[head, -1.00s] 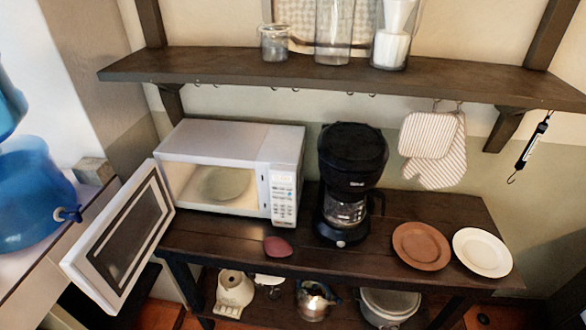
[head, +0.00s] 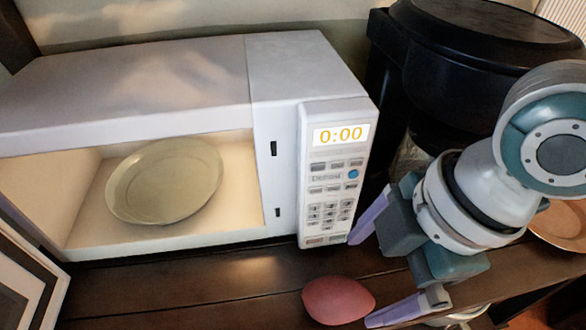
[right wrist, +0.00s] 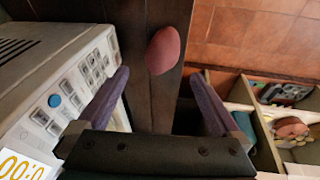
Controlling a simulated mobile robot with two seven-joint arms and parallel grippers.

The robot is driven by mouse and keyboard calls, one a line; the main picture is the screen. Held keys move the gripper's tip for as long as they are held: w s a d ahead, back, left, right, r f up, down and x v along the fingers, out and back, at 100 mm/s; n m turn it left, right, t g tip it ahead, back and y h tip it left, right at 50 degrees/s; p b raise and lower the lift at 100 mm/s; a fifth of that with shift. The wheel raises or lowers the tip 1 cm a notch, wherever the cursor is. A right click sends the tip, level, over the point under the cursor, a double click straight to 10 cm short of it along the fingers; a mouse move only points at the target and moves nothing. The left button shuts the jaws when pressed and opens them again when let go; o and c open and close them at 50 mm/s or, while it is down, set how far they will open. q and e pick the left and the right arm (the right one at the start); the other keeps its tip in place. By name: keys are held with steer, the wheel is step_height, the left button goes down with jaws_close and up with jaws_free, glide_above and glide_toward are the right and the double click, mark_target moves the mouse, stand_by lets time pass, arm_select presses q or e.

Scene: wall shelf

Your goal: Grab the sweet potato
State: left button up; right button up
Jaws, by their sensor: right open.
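The sweet potato (head: 338,300) is a reddish-pink oval lying on the dark wooden shelf in front of the microwave's control panel. It also shows in the right wrist view (right wrist: 163,50), ahead of the fingertips and between their lines. My right gripper (head: 372,270) is open and empty, just to the right of the sweet potato and apart from it. In the right wrist view its two purple fingers (right wrist: 162,88) are spread wide, with bare shelf between them. My left gripper is not in view.
The white microwave (head: 275,90) stands open behind the sweet potato, with a round plate (head: 165,180) inside. Its door (head: 25,275) swings out at the left. A black coffee maker (head: 480,60) stands behind my right arm. A brown plate (head: 562,225) is at the right. The shelf left of the sweet potato is clear.

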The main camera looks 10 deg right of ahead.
mark_target(344, 294)
steer(key=x, duration=0.3)
steer(key=shift+s+f, duration=0.25)
steer(key=shift+f, duration=0.05)
steer(key=b+x, duration=0.1)
steer(key=x, duration=0.4)
steer(key=shift+w+d+f+b, duration=0.1)
steer(key=shift+f+b, duration=0.1)
steer(key=shift+b, duration=0.15)
steer(key=c, duration=1.3)
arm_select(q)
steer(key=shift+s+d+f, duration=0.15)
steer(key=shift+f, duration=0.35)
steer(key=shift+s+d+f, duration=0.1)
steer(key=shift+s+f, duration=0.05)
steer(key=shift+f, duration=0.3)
arm_select(e)
steer(key=shift+c, duration=0.5)
steer(key=shift+r, duration=0.15)
